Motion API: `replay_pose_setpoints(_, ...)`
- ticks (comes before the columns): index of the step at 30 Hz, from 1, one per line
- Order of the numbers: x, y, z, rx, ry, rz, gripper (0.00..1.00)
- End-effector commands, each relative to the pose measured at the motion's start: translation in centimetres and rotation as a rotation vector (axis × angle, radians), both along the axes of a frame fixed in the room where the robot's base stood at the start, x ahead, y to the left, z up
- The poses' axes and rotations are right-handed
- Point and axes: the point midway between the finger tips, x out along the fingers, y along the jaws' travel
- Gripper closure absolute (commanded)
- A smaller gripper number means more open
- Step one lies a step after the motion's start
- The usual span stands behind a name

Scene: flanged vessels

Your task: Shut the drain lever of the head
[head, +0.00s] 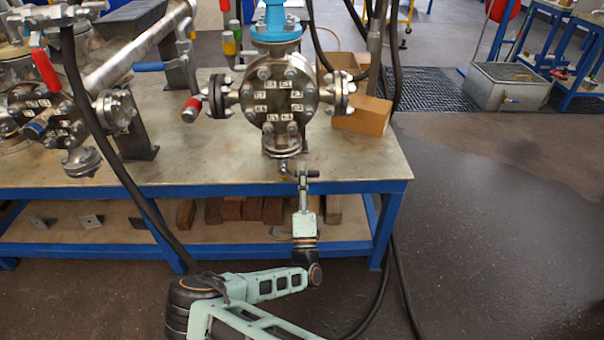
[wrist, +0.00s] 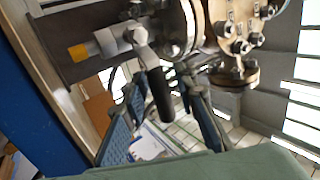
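The head is a round metal flanged vessel (head: 279,96) standing over the bench, with several white-labelled bolts on its face. Its drain fitting (head: 282,166) hangs at the bottom, near the bench's front edge. In the wrist view, a drain valve (wrist: 115,40) with a yellow end carries a lever with a dark grip (wrist: 160,93). My gripper (head: 303,174) is just below and right of the drain fitting. In the wrist view, my gripper (wrist: 160,98) is open, its fingers on either side of the grip with gaps showing. Whether a finger touches it is unclear. In the head view, the lever is hard to make out.
The metal-topped bench (head: 215,172) has a blue frame and a lower shelf with several blocks (head: 250,209). A red-ended side lever (head: 192,108) is left of the vessel. A cardboard box (head: 362,114) stands to its right. A black hose (head: 100,130) hangs at left.

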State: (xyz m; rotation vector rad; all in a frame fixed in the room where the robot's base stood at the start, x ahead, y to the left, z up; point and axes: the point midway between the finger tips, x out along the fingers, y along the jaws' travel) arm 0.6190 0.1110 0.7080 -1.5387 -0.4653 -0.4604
Motion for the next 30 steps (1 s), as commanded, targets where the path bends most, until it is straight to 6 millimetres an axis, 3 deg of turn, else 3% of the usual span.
replay_pose_setpoints(13, -0.9, 0.2, -0.7, 0.001, 0.002, 0.003, 0.68)
replay_pose_setpoints(24, -7.2, 0.0, -4.9, 0.001, 0.003, 0.003, 0.68)
replay_pose_setpoints(30, -9.4, -0.1, -6.3, 0.001, 0.001, 0.001, 0.68)
